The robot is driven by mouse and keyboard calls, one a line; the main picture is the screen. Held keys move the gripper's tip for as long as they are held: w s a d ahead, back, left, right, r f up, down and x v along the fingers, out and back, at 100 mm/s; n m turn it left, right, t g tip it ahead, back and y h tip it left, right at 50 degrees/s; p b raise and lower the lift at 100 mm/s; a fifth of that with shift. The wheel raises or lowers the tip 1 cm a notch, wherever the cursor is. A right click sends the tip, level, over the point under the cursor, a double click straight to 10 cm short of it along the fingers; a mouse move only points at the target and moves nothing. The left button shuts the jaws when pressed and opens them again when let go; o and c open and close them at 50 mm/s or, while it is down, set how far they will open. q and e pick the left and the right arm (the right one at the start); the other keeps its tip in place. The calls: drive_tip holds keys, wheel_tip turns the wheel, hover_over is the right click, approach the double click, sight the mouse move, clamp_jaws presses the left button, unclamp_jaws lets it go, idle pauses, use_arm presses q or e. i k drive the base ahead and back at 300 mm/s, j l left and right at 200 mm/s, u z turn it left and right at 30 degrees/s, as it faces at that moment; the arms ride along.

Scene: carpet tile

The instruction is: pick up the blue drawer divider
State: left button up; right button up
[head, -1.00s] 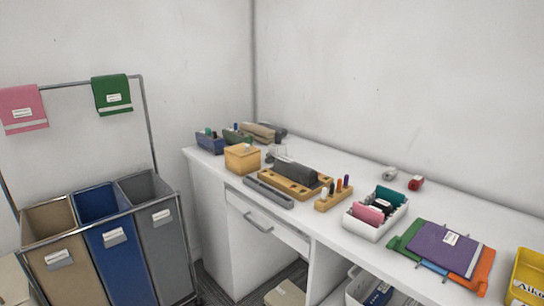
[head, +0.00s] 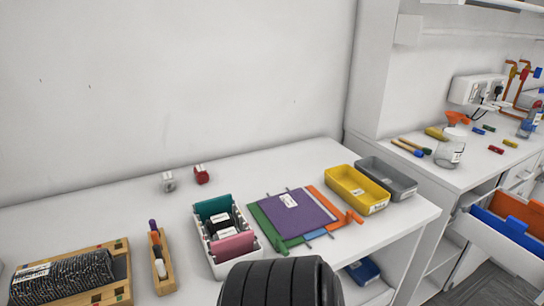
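A blue panel that looks like a drawer divider (head: 508,230) is inside an open white drawer (head: 495,250) at the right edge of the head view. An orange panel (head: 520,208) is just behind it in the same drawer. The drawer's right part is cut off by the frame. Neither of my grippers is in view. A black ribbed part, probably of my own arm, fills the bottom middle.
The white desk holds a yellow tray (head: 357,190), a grey tray (head: 388,178), purple, green and orange folders (head: 292,217) and a white caddy (head: 221,271). The right counter carries a glass jar (head: 450,148) and several markers. Dark floor shows below the drawer.

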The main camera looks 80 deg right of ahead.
sight(512, 229)
drive_tip(key=z, duration=2.2)
